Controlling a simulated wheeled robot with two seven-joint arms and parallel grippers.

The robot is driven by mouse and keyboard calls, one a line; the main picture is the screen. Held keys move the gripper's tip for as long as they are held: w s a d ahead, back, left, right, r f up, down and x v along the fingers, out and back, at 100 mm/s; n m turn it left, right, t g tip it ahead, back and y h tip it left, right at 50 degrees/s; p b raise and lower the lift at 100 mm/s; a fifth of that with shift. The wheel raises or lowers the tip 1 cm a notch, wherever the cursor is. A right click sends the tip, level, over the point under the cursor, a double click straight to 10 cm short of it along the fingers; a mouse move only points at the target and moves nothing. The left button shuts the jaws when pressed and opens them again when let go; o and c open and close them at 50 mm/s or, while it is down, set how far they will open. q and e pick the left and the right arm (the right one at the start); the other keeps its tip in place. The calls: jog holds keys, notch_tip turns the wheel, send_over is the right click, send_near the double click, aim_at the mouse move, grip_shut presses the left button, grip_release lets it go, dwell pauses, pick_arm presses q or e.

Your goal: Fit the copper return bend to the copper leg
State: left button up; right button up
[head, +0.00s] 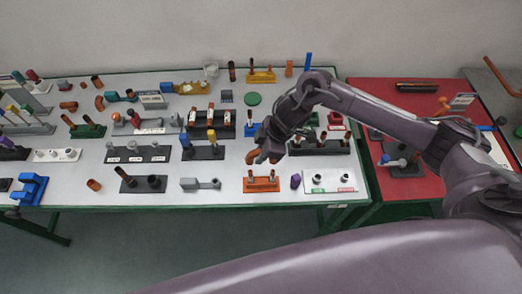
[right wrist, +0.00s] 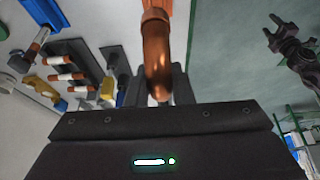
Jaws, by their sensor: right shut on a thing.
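My right gripper (head: 262,154) is shut on the copper return bend (head: 252,156), above the front part of the white table. In the right wrist view the bend (right wrist: 157,52) is a shiny curved copper tube between the dark fingers. An orange stand (head: 261,187) with two short upright pieces sits just below it in the head view; these may include the copper leg (head: 250,175). Part of an orange surface (right wrist: 180,8) shows behind the bend in the right wrist view. I cannot tell whether bend and leg touch. My left gripper (right wrist: 275,32) shows open, far off at the upper right.
A grey block (head: 200,184) lies to the left. Several racks crowd the table behind. A red table (head: 390,190) adjoins on the right.

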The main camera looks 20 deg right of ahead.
jog(key=shift+f, duration=0.5)
jog(key=shift+f+b, duration=0.35)
jog(key=shift+b, duration=0.1)
pick_arm(q)
jog(key=f, duration=0.1)
jog(key=f+b, duration=0.2)
jog(key=shift+w+a+f, duration=0.2)
jog(key=shift+a, duration=0.05)
pick_arm(e)
notch_tip(320, 180, down, 4)
jog(key=shift+w+r, duration=0.1)
jog(key=shift+r, duration=0.1)
pick_arm(q)
jog(key=shift+s, duration=0.3)
jog(key=shift+r+p, duration=0.6)
jog(key=shift+r, duration=0.1)
jog(key=shift+f+b, duration=1)
pick_arm(e)
jog(key=shift+f, duration=1.4)
jog(key=o, duration=0.9)
